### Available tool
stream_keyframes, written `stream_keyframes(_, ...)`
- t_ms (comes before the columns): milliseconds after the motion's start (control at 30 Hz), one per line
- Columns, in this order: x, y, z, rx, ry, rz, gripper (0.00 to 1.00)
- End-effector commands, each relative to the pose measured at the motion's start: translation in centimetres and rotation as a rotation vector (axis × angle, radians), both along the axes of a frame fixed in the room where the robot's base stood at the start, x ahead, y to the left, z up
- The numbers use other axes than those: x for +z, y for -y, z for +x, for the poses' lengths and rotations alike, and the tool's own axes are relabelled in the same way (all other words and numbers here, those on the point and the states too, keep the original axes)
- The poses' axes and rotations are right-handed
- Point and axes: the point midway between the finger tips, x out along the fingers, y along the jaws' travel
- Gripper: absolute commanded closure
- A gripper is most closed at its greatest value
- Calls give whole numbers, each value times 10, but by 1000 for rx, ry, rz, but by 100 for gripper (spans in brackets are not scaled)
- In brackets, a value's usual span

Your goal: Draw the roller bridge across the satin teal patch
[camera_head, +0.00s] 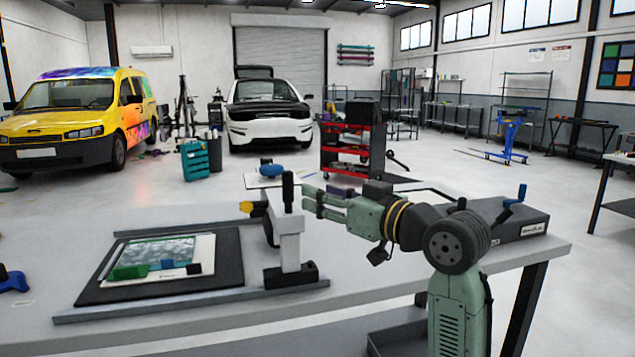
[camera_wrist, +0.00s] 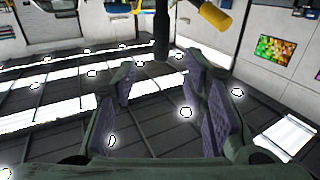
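The roller bridge (camera_head: 290,235) is a pale grey upright with a black foot, a black upright handle (camera_head: 288,187) and a yellow knob (camera_head: 246,207). It stands at the right end of the black mat. A teal, mottled patch (camera_head: 165,250) lies on a white-edged panel on the mat, left of the bridge. My gripper (camera_head: 309,201) is just right of the handle, fingers pointing left at it. In the wrist view my gripper (camera_wrist: 161,72) is open and empty; the black handle (camera_wrist: 161,30) shows ahead between the fingertips, and the yellow knob (camera_wrist: 215,17) is beyond.
The black mat (camera_head: 95,292) lies between metal rails (camera_head: 190,302) on the pale table (camera_head: 390,262). A blue tool (camera_head: 14,283) lies at far left. A dark case (camera_head: 515,226) is at right.

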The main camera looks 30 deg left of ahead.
Motion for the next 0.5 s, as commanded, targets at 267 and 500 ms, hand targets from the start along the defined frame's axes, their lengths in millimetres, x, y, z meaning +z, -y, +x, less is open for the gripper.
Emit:
stream_keyframes(267,2,-38,8,4,-4,-3,60)
stream_keyframes(500,2,-81,18,3,-3,-2,60)
